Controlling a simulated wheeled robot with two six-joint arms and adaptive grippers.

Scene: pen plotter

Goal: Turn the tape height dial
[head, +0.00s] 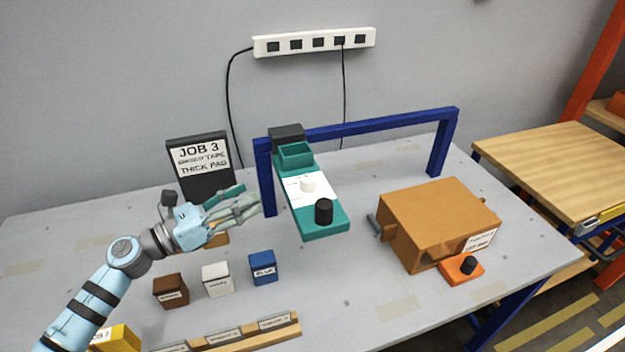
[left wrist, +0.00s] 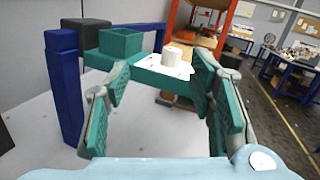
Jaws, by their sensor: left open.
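A teal carriage (head: 325,222) hangs from the blue gantry. It has a white plate with a white round knob (head: 308,185) and a taller black knob (head: 324,210) at its front end. I cannot tell by label which is the tape height dial. My left gripper (head: 250,197) is open and empty, to the left of the carriage and apart from it. In the left wrist view the white knob (left wrist: 172,55) shows between the open teal fingers (left wrist: 163,68), farther off; the black knob does not show. My right gripper is not in view.
A blue gantry (head: 385,124) spans the grey table. A job sign (head: 204,160) stands behind my left gripper. Brown (head: 171,291), white (head: 217,279) and blue (head: 263,267) blocks stand in front. An orange-brown box (head: 430,222) and an orange base with a black knob (head: 468,265) are at right.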

